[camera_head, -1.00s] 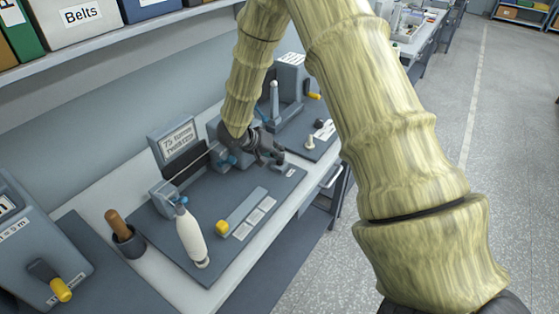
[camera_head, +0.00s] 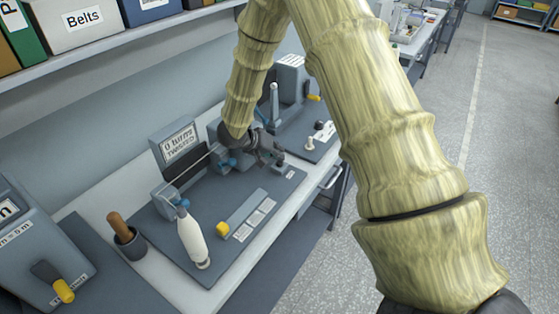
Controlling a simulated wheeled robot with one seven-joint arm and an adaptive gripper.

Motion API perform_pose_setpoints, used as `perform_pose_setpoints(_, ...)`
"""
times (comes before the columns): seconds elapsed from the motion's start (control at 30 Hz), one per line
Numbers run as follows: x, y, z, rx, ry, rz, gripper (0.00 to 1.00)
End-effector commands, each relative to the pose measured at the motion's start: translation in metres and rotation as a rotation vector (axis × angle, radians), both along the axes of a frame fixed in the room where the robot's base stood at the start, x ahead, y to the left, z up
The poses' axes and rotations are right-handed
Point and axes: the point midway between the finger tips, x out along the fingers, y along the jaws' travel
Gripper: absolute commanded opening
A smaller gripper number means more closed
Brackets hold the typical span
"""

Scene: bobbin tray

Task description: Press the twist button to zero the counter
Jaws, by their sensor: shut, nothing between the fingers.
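The counter display (camera_head: 181,143) stands upright at the back of the grey twisting device's base plate (camera_head: 240,190). Its text is small but appears to read "0 turns", with "twisted" below. My gripper (camera_head: 279,160) is shut and empty, low over the right end of this base plate, beside the grey housing there. I cannot make out the twist button; my gripper and wrist cover that part of the device. Whether the fingertips touch anything is too small to tell.
A cup with a wooden handle (camera_head: 128,240) and a yellow-handled machine (camera_head: 45,255) are left. Another device (camera_head: 290,75) stands behind. A shelf (camera_head: 110,45) hangs above.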

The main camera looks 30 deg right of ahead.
Motion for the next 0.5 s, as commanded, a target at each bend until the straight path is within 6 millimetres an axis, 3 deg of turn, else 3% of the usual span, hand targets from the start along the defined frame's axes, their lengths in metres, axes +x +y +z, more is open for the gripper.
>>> perform_pose_setpoints(0.5,0.0002,0.0000,0.0089,0.000,0.000,0.000,0.00)
